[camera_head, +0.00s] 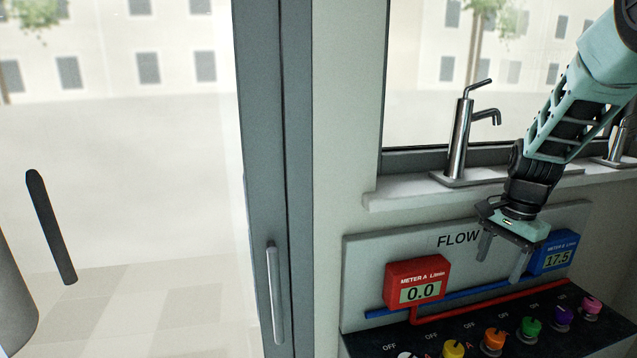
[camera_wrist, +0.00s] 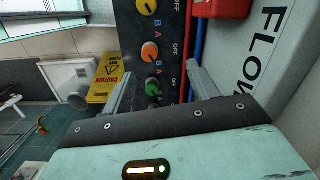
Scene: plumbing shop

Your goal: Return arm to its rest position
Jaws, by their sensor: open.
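My gripper (camera_head: 503,259) is at the end of my teal arm, which reaches down from the upper right in the head view. Its two fingers are apart with nothing between them. It hangs in front of the white FLOW panel (camera_head: 365,262), between the red meter (camera_head: 417,283) reading 0.0 and the blue meter (camera_head: 552,257) reading 17.5. In the wrist view the open fingers (camera_wrist: 165,90) frame part of the dark knob board (camera_wrist: 133,50), with the green knob (camera_wrist: 153,87) near the middle. I cannot tell whether a finger touches anything.
Yellow (camera_head: 453,349), orange (camera_head: 494,339), purple (camera_head: 563,315) and pink (camera_head: 591,306) knobs line the board below my gripper. A chrome tap (camera_head: 460,135) stands on the window sill (camera_head: 400,196). A glass door (camera_head: 130,200) is at left. A yellow caution sign (camera_wrist: 107,75) shows in the wrist view.

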